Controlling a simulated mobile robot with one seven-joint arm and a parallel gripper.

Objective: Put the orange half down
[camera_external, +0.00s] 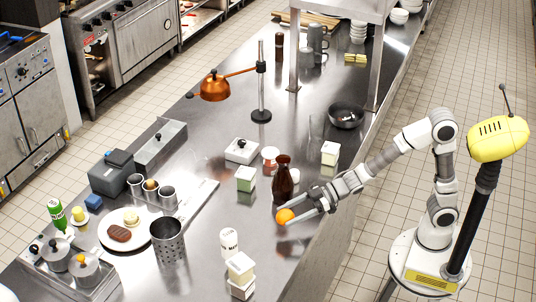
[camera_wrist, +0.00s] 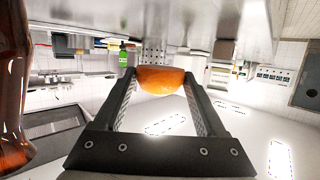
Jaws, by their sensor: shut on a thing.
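The orange half (camera_external: 285,215) is held at the tips of my gripper (camera_external: 294,216), beside the dark brown bottle (camera_external: 283,180), near the counter's right edge. In the wrist view the orange half (camera_wrist: 160,80) sits between the two black fingers of my gripper (camera_wrist: 160,76), which are shut on it. Its rounded orange side shows. I cannot tell whether it touches the steel counter (camera_external: 205,250) or hangs just above it.
The brown bottle (camera_wrist: 12,85) is close on the left in the wrist view. A white plate (camera_external: 107,240) with food, a perforated steel pot (camera_external: 167,240), a white-labelled can (camera_external: 229,243) and stacked pale blocks (camera_external: 241,272) stand on the counter. Bare steel lies between can and orange half.

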